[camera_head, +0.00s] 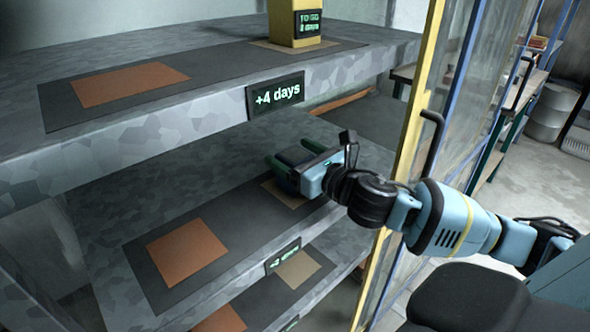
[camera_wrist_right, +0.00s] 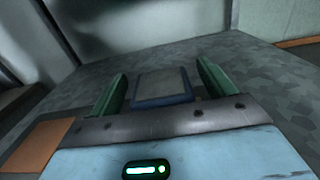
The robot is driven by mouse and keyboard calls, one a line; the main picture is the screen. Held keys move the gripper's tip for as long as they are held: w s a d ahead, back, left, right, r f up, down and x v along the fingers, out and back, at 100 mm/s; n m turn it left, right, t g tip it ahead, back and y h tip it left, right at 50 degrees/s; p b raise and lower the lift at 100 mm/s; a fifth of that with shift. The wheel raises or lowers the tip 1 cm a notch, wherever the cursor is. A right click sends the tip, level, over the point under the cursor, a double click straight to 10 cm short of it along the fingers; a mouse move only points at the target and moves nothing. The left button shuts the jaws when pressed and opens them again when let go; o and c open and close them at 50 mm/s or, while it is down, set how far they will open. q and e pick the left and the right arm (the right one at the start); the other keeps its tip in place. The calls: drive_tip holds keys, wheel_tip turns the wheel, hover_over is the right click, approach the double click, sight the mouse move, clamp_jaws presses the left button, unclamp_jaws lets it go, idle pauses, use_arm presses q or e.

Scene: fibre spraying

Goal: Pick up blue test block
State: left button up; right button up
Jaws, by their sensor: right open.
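The blue test block (camera_wrist_right: 161,86) shows in the right wrist view as a squarish block with a grey top and blue edges. It stands on the middle shelf, between the two green fingers of my right gripper (camera_wrist_right: 160,78). Gaps show between the block and both fingers, so the gripper is open around it and not closed on it. In the head view my right gripper (camera_head: 291,158) reaches over the tan square on the middle shelf. Only a dark blue sliver of the block (camera_head: 287,184) shows there, the rest hidden by the gripper. My left gripper is not in view.
The upper shelf (camera_head: 180,135) with its "+4 days" label (camera_head: 275,96) overhangs the middle shelf. A yellow block (camera_head: 294,22) stands on the upper shelf. An orange square (camera_head: 187,252) on the middle shelf is bare. A yellow post (camera_head: 415,100) rises close to my right arm.

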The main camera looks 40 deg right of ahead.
drive_tip(key=shift+c, duration=0.4)
drive_tip(key=shift+r, duration=0.1)
drive_tip(key=c, duration=1.4)
drive_tip(key=shift+o, duration=0.2)
